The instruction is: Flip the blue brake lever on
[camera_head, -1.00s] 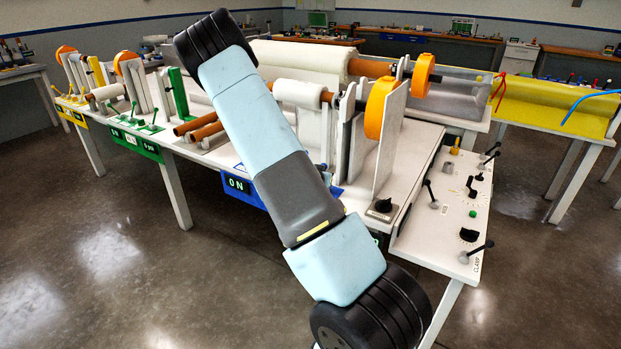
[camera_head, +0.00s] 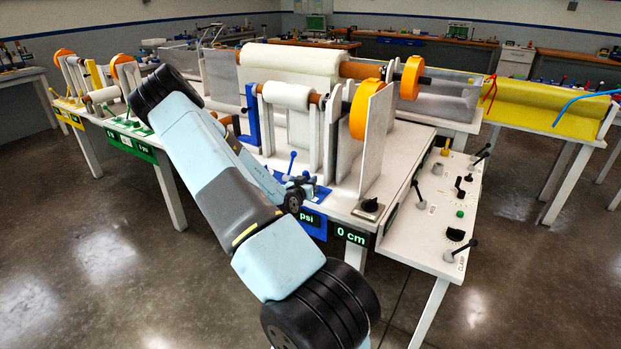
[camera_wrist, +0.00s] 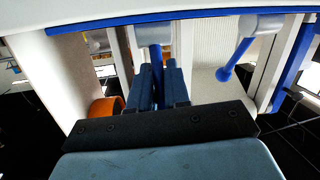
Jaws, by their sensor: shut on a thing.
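Two blue levers stand on the blue-marked station. In the wrist view one blue lever (camera_wrist: 156,55) runs between the fingers of my gripper (camera_wrist: 158,80), which is shut on it. The lever's lower end is hidden by the fingers. The other blue lever (camera_wrist: 236,60) is to the right, apart from my gripper, with its round knob toward the camera. In the head view one blue lever (camera_head: 292,160) stands upright just left of my gripper (camera_head: 308,181). I cannot read a brake label on either lever.
A blue display panel (camera_head: 316,224) reading "psi" and a "0 cm" display (camera_head: 351,236) hang at the table's front. A roller (camera_head: 286,95) and orange wheel (camera_head: 362,112) stand behind the levers. A control panel (camera_head: 432,222) with black-handled levers is at the right.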

